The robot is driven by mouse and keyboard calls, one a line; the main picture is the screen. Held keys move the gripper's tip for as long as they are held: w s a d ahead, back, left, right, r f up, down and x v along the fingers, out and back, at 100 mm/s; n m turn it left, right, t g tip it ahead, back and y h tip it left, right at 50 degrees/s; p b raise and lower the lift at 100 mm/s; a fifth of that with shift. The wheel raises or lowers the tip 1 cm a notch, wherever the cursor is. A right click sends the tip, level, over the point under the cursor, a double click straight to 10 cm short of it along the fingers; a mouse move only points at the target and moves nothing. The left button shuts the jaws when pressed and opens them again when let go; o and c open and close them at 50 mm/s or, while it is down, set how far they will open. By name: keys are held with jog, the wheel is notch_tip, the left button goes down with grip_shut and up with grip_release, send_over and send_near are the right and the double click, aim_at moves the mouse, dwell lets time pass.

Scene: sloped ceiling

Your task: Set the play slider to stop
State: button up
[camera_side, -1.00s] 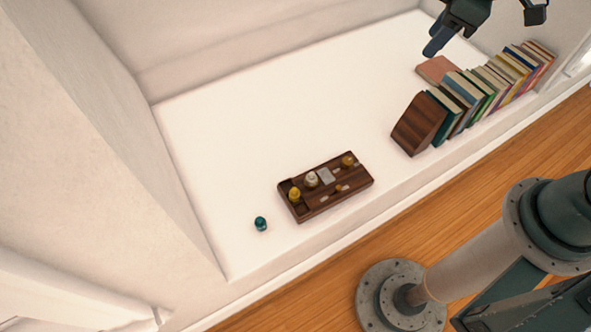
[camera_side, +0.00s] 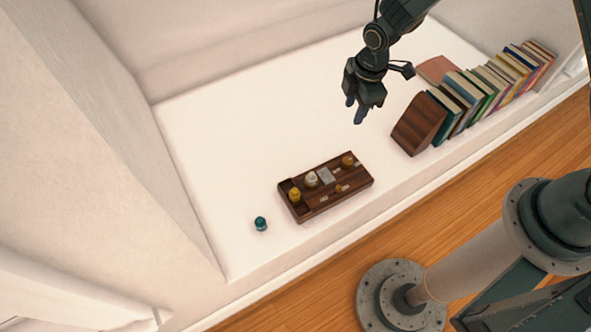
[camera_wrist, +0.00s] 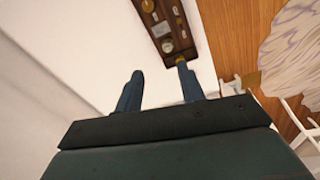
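The slider's setting is too small to read. In the wrist view the box (camera_wrist: 160,22) shows at the top, partly cut off by the frame. My gripper (camera_side: 356,112) hangs above the ledge, behind and to the right of the box, apart from it. Its two blue fingers (camera_wrist: 160,85) are spread with nothing between them.
A teal knob-like piece (camera_side: 261,224) sits on the ledge left of the box. A wooden bookend (camera_side: 419,124) and a row of books (camera_side: 490,88) stand to the right, with a flat pinkish book (camera_side: 437,69) behind. The ledge behind the box is clear.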

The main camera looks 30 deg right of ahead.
aim_at(339, 187)
notch_tip(339, 187, down, 17)
jog(key=s+a+n+g, duration=0.1)
jog(key=s+a+n, duration=0.1)
jog(key=n, duration=0.2)
jog(key=shift+s+r+n, duration=0.15)
jog(key=shift+s+n, duration=0.15)
jog(key=shift+s, duration=0.05)
jog(key=shift+a, duration=0.1)
jog(key=shift+s+f, duration=0.1)
jog(key=shift+f, duration=6.75)
grip_shut()
